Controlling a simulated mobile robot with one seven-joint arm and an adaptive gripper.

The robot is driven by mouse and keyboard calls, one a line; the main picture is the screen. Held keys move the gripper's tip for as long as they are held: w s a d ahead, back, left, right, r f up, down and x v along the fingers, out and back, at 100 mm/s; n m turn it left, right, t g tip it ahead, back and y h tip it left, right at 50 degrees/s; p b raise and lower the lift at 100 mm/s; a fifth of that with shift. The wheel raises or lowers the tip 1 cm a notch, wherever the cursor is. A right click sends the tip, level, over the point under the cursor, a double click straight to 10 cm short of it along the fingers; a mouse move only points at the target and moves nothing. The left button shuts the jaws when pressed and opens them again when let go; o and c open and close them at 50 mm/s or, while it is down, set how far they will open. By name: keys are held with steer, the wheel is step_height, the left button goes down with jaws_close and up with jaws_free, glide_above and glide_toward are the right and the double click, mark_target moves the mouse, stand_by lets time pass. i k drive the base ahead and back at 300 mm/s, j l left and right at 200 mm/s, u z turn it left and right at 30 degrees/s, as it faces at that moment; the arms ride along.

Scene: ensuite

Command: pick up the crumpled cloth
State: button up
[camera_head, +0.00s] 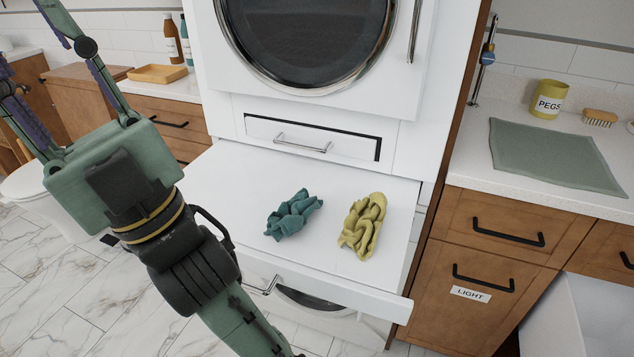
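Two crumpled cloths lie apart on a white pull-out shelf (345,262). A teal cloth (292,214) is on the left and a yellow cloth (362,226) is on the right. The task's words fit either one. My gripper (38,62) is at the upper left, well away from both cloths and pointing to the upper left. Its two fingers are spread apart with nothing seen between them. The fingertips reach the picture's edge and are partly cut off.
A round-doored machine (305,40) and a closed drawer (310,139) stand behind the shelf. The right counter holds a flat green cloth (553,157), a yellow PEGS pot (549,99) and a brush (599,118). A tray (158,74) and bottles (172,40) stand at the back left.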

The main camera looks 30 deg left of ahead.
mark_target(291, 215)
steer(key=u, duration=0.8)
steer(key=z, duration=1.05)
steer(key=u, duration=1.1)
